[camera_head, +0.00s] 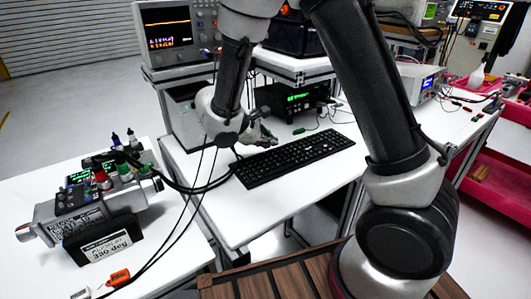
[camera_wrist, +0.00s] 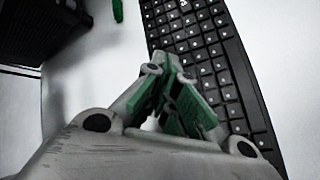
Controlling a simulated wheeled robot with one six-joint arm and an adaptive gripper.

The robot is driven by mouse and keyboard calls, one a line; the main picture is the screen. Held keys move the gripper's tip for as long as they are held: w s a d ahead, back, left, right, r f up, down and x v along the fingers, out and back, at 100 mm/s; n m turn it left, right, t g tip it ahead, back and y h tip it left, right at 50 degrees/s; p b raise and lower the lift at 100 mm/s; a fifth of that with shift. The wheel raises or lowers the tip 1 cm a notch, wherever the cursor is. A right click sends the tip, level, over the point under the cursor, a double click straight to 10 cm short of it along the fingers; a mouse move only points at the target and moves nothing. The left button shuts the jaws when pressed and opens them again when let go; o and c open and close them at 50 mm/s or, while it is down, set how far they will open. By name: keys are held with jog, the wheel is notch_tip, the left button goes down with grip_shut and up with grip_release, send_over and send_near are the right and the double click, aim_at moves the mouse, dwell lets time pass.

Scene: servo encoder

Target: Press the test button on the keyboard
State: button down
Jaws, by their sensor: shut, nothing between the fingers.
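A black keyboard (camera_head: 297,157) lies on a white table, running from lower left to upper right. In the wrist view the keyboard (camera_wrist: 205,50) fills the upper right. My gripper (camera_head: 268,138) is at the keyboard's far-left side, over or close to its back edge. In the wrist view my gripper (camera_wrist: 173,80) has its green-padded fingertips together and empty, pointing at the keys. Whether the tips touch a key cannot be told. No key can be read as the test button at this size.
A servo motor (camera_head: 95,205) with cables stands on the left white table (camera_head: 170,262). An oscilloscope (camera_head: 178,30) and a black instrument with a green display (camera_head: 297,98) stand behind the keyboard. Black cables hang beside the keyboard's left end. The white table (camera_head: 265,212) is clear in front.

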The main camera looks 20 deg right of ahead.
jog(key=shift+f, duration=0.1)
jog(key=shift+f, duration=0.3)
jog(key=shift+f, duration=0.4)
dwell(0.8)
jog(key=shift+r, duration=0.8)
jog(key=shift+r, duration=2.55)
